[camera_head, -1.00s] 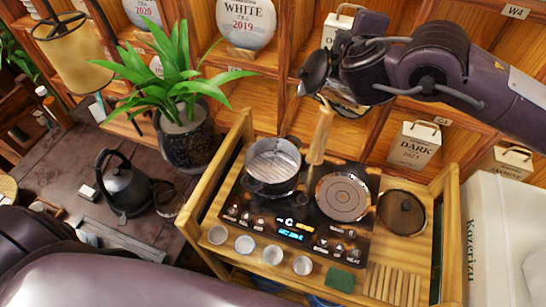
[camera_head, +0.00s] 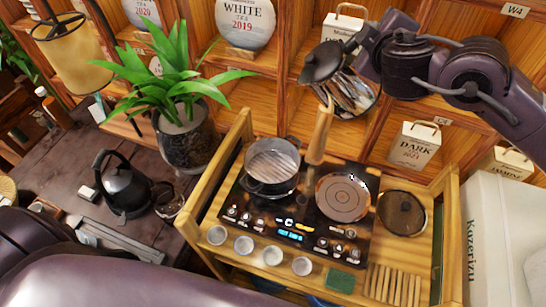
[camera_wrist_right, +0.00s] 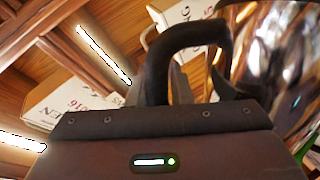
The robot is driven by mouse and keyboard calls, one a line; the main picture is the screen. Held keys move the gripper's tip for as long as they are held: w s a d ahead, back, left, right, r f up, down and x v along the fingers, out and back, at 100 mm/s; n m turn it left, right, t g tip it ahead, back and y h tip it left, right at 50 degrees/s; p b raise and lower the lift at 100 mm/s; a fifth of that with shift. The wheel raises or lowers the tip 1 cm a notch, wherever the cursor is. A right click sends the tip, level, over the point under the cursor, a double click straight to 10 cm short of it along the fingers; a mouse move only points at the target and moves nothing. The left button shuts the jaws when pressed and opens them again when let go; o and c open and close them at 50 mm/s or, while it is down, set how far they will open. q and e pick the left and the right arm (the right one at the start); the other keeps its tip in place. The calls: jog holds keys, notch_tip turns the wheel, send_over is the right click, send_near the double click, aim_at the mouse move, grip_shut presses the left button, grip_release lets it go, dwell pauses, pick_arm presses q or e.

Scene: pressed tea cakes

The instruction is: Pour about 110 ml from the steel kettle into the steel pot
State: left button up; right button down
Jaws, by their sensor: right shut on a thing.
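The steel kettle (camera_head: 352,97) has a mirror-like body and a dark lid (camera_head: 322,61). It is held up above and behind the stove, right of the pot, and looks tilted. My right gripper (camera_head: 370,50) is shut on its dark handle (camera_wrist_right: 186,55); the shiny body also shows in the right wrist view (camera_wrist_right: 278,50). The fingers are mostly hidden. The steel pot (camera_head: 271,187) stands open on the left burner, with a wooden handle (camera_head: 320,135) rising to its right. No stream from the kettle is visible. My left gripper is out of view.
A dark lid (camera_head: 402,213), several small cups (camera_head: 244,245) and a green sponge (camera_head: 340,281) lie around the cooktop. A black kettle (camera_head: 122,188) and a potted plant (camera_head: 190,150) stand left. Shelves with tea boxes (camera_head: 415,146) are behind.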

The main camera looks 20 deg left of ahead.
jog(key=shift+w+m, duration=0.1)
jog(key=shift+m, duration=0.2)
jog(key=shift+d, duration=0.3)
jog(key=shift+a, duration=0.15)
jog(key=shift+f, duration=0.1)
dwell(0.5)
jog(key=shift+w+d+f+m+g+y, duration=0.4)
jog(key=shift+d+f+m, duration=0.1)
jog(key=shift+d, duration=0.15)
jog(key=w+d+f+m+g+y, duration=0.1)
jog(key=w+d+f+m+y, duration=0.1)
jog(key=d+f+m, duration=0.2)
jog(key=shift+d+f+m+g+y+p, duration=0.2)
jog(key=shift+f+m+g+y+p, duration=0.1)
jog(key=shift+f, duration=1.4)
